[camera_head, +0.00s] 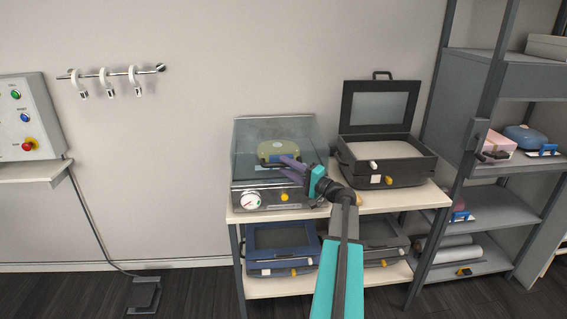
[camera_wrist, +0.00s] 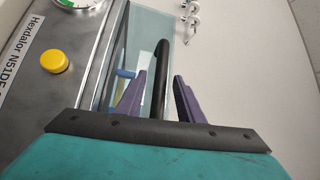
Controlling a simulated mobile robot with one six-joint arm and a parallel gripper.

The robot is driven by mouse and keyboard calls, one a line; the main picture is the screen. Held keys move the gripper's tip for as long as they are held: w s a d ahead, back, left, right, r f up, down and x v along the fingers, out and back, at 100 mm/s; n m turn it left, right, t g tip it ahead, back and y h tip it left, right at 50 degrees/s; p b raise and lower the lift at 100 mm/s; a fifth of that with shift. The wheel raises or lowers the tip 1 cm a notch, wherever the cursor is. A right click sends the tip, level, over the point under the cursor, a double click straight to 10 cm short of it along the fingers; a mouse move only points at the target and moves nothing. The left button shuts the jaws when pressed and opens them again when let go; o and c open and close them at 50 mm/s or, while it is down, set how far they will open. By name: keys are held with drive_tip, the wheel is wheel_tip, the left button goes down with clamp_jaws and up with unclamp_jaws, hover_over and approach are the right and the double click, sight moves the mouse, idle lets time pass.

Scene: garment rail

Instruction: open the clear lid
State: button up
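The clear lid (camera_head: 248,140) is a see-through cover on the grey machine (camera_head: 268,200) at the left of the table top. It looks shut, with a yellow-green object (camera_head: 279,147) visible through it. Its black bar handle (camera_wrist: 160,80) runs between the two purple fingers of my gripper (camera_wrist: 158,82) in the wrist view. The fingers stand apart on either side of the handle, with gaps showing. In the head view my gripper (camera_head: 281,165) is at the front of the lid, and the fingers partly cover the handle.
A black case (camera_head: 388,170) with its lid raised stands just right of my arm. Blue (camera_head: 283,263) and grey cases sit on the lower shelf. A yellow button (camera_wrist: 54,62) and a gauge (camera_head: 250,201) are on the machine's front. A shelving rack (camera_head: 500,165) stands at right.

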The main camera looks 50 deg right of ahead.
drive_tip(key=shift+w+a+r, duration=0.1)
drive_tip(key=shift+w+r, duration=0.05)
drive_tip(key=shift+w, duration=0.8)
drive_tip(key=shift+c, duration=0.4)
clamp_jaws()
